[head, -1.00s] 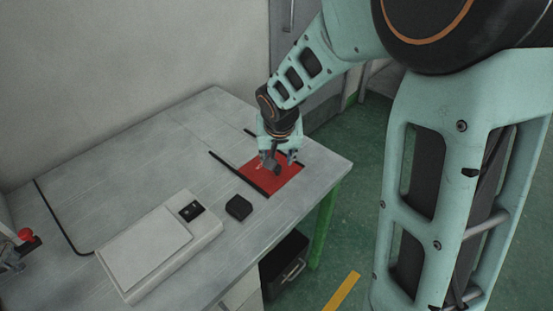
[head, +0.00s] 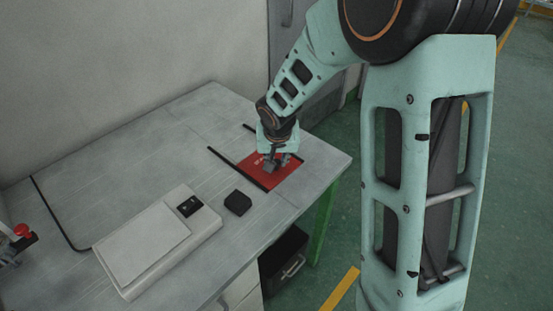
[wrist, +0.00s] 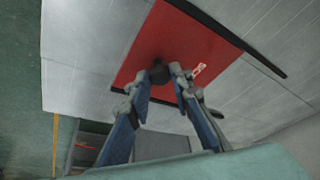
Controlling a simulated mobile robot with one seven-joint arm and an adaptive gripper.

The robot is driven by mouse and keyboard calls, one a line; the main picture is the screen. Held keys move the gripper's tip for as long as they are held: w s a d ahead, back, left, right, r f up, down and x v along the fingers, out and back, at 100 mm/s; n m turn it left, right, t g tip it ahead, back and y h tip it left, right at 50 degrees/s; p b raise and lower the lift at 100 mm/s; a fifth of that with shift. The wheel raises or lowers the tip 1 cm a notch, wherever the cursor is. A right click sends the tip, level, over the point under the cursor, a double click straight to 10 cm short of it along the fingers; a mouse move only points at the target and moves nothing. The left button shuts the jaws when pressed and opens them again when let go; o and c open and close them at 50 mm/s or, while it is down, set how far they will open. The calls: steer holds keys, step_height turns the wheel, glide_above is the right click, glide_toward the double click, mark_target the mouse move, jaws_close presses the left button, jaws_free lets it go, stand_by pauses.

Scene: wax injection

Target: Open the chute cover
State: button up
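The red chute cover (head: 268,182) lies flat on the grey table between two black rails, near the right-hand corner. It also shows in the wrist view (wrist: 198,48), with a small white marking and a dark round knob (wrist: 158,72). My gripper (head: 276,163) is just above the cover, pointing down. In the wrist view its two fingers (wrist: 157,83) are apart, one on each side of the knob. I cannot tell whether either finger touches the knob. The fingers hide part of the cover in the head view.
A pale flat device (head: 150,245) with a dark control panel and a small black box (head: 238,202) stand on the table, left of the cover. A red-topped item (head: 22,231) is at the far left. The wall (head: 120,80) is behind. The table's back left is clear.

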jaws_close()
steer(key=w+a+b, duration=0.2)
steer(key=w+a, duration=0.6)
steer(key=shift+w+a+b, duration=0.3)
steer(key=shift+b, duration=0.1)
steer(key=o, duration=0.8)
jaws_free()
steer(key=v, duration=1.2)
